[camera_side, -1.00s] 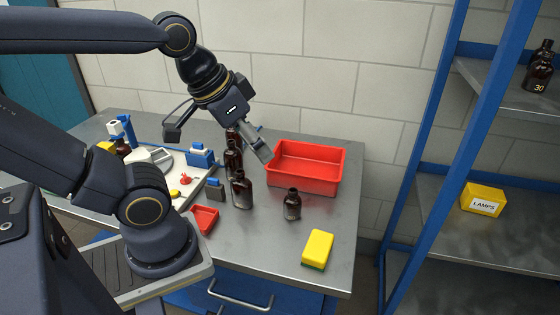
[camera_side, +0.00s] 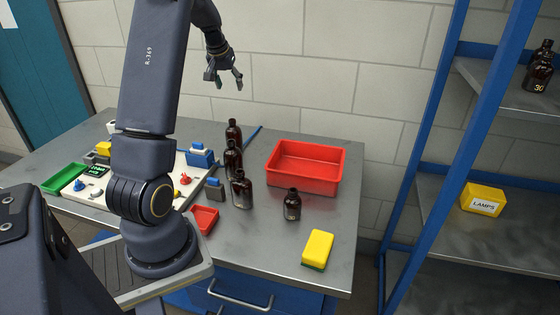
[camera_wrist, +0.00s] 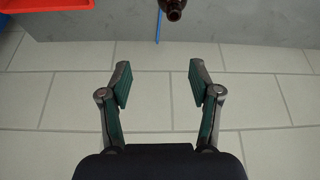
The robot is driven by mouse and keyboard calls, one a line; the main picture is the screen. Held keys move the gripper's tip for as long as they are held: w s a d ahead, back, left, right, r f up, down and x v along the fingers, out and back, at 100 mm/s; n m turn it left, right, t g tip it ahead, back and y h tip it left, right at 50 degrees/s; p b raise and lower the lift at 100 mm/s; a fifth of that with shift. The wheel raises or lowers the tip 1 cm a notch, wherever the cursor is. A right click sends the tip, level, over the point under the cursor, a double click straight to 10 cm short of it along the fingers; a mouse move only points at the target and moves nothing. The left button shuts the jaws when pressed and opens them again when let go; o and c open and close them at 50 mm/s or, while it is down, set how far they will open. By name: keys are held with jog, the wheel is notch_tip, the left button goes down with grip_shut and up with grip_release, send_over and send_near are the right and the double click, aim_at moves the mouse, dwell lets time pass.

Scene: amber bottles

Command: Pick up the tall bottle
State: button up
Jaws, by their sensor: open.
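Several dark amber bottles stand upright on the table in the side view. A back bottle (camera_side: 234,136), a middle bottle (camera_side: 231,161) and a front bottle (camera_side: 241,191) form a close row and overlap. A shorter bottle (camera_side: 292,206) stands apart to the right. I cannot tell for sure which one in the row is tallest. My gripper (camera_side: 225,83) is open and empty, high above the back of the table, clear of the bottles. In the wrist view its fingers (camera_wrist: 160,84) are spread, and part of one bottle (camera_wrist: 173,8) shows at the top edge.
A red bin (camera_side: 306,170) stands right of the row. A small red tray (camera_side: 205,218), a blue-topped block (camera_side: 214,189) and a white board (camera_side: 168,187) with parts lie to the left. A yellow sponge (camera_side: 318,247) is at the front right. A blue shelf post (camera_side: 425,150) stands farther right.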

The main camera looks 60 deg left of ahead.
notch_tip(320, 180, down, 2)
jog(key=s+a+f, duration=0.1)
jog(key=s+a, duration=0.1)
send_near(232, 120)
jog(key=x, duration=0.4)
jog(key=shift+w+a+f, duration=0.1)
jog(key=shift+w+f, duration=0.2)
jog(key=x, duration=0.5)
jog(key=shift+s+a+f, duration=0.1)
jog(key=shift+a+f, duration=0.15)
jog(key=shift+f, duration=0.1)
jog(key=shift+d, duration=0.1)
grip_shut()
